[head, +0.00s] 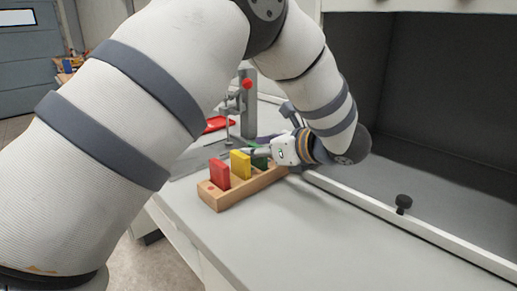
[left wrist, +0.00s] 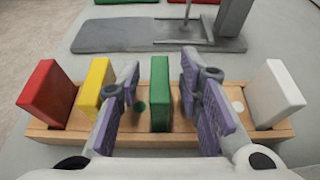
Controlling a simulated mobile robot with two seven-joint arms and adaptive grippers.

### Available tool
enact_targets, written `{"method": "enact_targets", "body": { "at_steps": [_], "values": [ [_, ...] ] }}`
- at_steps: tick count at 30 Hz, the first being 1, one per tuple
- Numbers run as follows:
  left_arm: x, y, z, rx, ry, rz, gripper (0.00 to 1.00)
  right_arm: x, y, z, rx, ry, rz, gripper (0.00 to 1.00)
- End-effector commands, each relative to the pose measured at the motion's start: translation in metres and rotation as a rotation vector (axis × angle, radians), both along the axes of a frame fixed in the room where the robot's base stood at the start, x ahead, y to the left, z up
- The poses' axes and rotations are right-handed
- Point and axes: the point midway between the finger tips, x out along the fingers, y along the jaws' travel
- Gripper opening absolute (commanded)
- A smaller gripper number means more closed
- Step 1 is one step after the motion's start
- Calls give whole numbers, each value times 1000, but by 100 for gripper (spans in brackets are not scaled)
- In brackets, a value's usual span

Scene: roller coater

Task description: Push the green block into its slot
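The green block (left wrist: 160,94) stands upright on a wooden holder (left wrist: 60,139), beside a green dot; I cannot tell how deep it sits. In the head view the green block (head: 259,161) is mostly hidden by my left gripper (head: 262,151). In the left wrist view my left gripper (left wrist: 158,88) is open, with one purple-padded finger on each side of the green block. Gaps show between the fingers and the block. My right gripper is in neither view.
A red block (left wrist: 47,94), a yellow block (left wrist: 94,86) and a white block (left wrist: 273,93) stand in the same holder. A grey metal stand (head: 248,100) and a red tray (head: 216,124) are behind. The counter (head: 300,240) in front is clear.

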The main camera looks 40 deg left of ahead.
Motion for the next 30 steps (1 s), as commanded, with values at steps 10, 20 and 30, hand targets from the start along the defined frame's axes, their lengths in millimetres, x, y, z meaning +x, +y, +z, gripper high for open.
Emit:
{"method": "enact_targets", "body": {
  "at_steps": [10,20,30],
  "values": [
    [-4,-56,24,2,-2,-5,33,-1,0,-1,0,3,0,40],
    [-9,-109,46,0,1,0,33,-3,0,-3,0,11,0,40],
    [-9,-111,47,0,1,0,33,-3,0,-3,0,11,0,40]
  ]
}}
